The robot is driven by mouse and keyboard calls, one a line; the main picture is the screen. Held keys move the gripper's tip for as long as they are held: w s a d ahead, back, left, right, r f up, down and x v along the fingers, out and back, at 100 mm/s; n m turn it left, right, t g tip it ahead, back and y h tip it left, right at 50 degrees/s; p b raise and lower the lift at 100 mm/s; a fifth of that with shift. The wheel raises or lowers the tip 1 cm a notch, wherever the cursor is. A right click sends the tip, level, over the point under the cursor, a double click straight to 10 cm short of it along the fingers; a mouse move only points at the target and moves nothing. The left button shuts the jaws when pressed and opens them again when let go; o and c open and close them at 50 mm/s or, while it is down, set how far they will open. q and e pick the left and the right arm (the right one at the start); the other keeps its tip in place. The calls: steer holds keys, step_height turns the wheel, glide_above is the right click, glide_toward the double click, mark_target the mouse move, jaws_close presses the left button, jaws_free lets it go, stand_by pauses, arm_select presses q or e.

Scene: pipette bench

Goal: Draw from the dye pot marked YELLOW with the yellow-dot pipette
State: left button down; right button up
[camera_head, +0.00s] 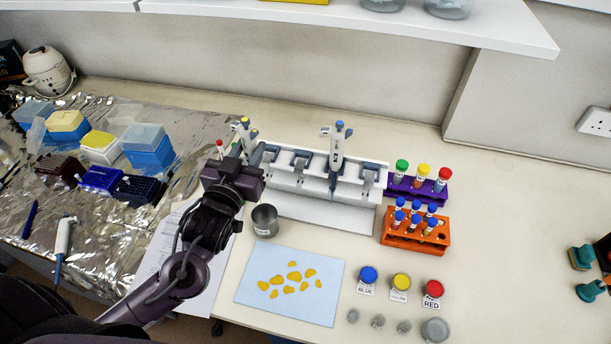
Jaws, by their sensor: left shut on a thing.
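The pot marked YELLOW (401,283) stands on the bench between the pot marked BLUE (368,275) and the pot marked RED (432,290). My left gripper (246,168) is at the left end of the white pipette rack (325,212), left of and behind the pots. It is shut on the yellow-dot pipette (243,129), whose top shows above the gripper. The pipette's lower part is hidden by the gripper and wrist. A blue-topped pipette (338,142) hangs in the rack. My right gripper is not in view.
A metal cup (265,220) stands just right of my left wrist. A blue sheet with yellow pieces (247,288) lies before the rack. Purple (407,188) and orange (404,240) tube racks stand to the right. Tip boxes (148,150) crowd the left. The right bench is mostly clear.

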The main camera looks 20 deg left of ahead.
arm_select(q)
steer(key=shift+w+d+f, duration=0.1)
steer(key=shift+d+f, duration=0.05)
steer(key=shift+d, duration=0.2)
steer(key=w+d+f+m+g+h+b, duration=0.15)
steer(key=d+m+h+b, duration=0.5)
steer(key=d, duration=1.05)
steer(key=s+d+f+m+g+h+b, duration=0.1)
steer(key=s+d+m+g+h+b, duration=0.1)
steer(key=d, duration=0.7)
steer(key=s+d+f+m+g+h+b, duration=0.1)
steer(key=s+d+m+g+h+b, duration=0.1)
steer(key=s+d+h, duration=0.4)
steer(key=d+m+g+h, duration=0.1)
steer(key=d+g, duration=0.1)
steer(key=d, duration=0.2)
steer(key=shift+d+f+g, duration=0.2)
steer(key=shift+f+g, duration=0.1)
steer(key=shift+g, duration=0.05)
steer(key=shift+m+h, duration=0.25)
steer(key=shift+f, duration=0.15)
